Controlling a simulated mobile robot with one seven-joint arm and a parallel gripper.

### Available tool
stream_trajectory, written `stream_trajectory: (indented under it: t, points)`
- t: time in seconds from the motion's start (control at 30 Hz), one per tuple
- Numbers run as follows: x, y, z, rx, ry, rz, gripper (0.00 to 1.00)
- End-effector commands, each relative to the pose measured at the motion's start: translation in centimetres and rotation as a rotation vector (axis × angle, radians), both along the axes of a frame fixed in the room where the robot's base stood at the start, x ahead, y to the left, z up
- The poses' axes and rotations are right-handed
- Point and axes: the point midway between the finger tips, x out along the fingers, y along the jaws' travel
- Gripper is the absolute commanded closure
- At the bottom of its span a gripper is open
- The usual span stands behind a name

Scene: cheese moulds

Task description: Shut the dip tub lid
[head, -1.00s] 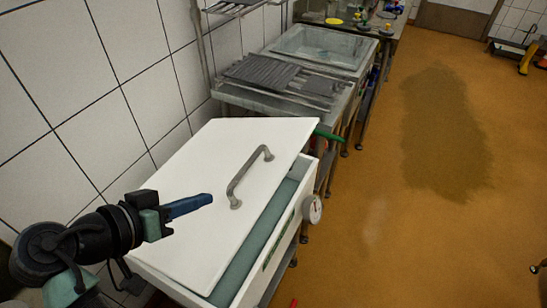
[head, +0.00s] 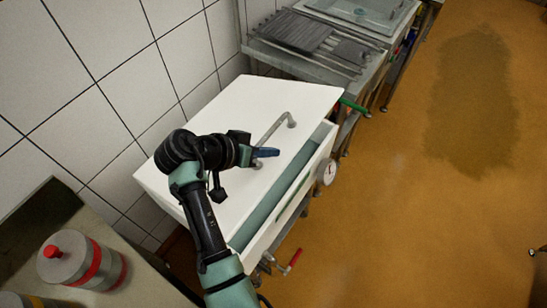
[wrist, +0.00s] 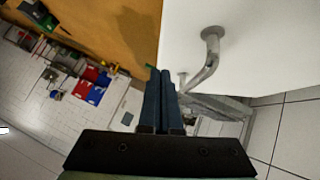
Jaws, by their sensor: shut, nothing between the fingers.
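The dip tub (head: 300,200) stands against the tiled wall, with a strip of blue-green inside showing along its right side. Its white lid (head: 265,98) is ajar, its right edge apart from the tub's right rim. A bent grey handle (head: 276,126) is fixed on the lid near that edge. My gripper (head: 267,152) is shut and empty, with its blue fingers over the lid beside the handle's near end. In the wrist view the shut fingers (wrist: 160,85) point past the handle (wrist: 209,55), beside the lid (wrist: 270,45). I cannot tell whether they touch it.
A round dial (head: 327,172) and a red-handled valve (head: 292,262) stick out from the tub's right side. A counter with a red-banded canister (head: 82,262) is at the lower left. A metal rack bench (head: 310,50) stands beyond. The orange floor (head: 420,220) to the right is clear.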

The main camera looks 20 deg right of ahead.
Motion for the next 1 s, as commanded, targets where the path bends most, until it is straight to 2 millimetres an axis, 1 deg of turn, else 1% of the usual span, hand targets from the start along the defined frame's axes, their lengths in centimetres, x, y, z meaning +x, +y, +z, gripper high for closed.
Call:
stream_trajectory:
  t: [0.1,0.3,0.43,0.7,0.77,0.87,1.0]
  points:
    - [-0.6,-0.5,-1.7,0.0,0.006,0.001,1.0]
    - [-1.0,-0.8,-3.5,0.0,0.001,0.001,1.0]
    - [-1.1,-0.9,-3.8,0.0,0.001,0.001,1.0]
    - [-1.1,-0.9,-3.9,0.0,-0.001,0.001,1.0]
    - [-1.2,-1.0,-4.3,0.004,-0.004,0.001,1.0]
    - [-1.7,-1.3,-6.1,0.023,-0.025,0.001,1.0]
    - [-2.8,-2.1,-9.8,0.072,-0.086,0.0,1.0]
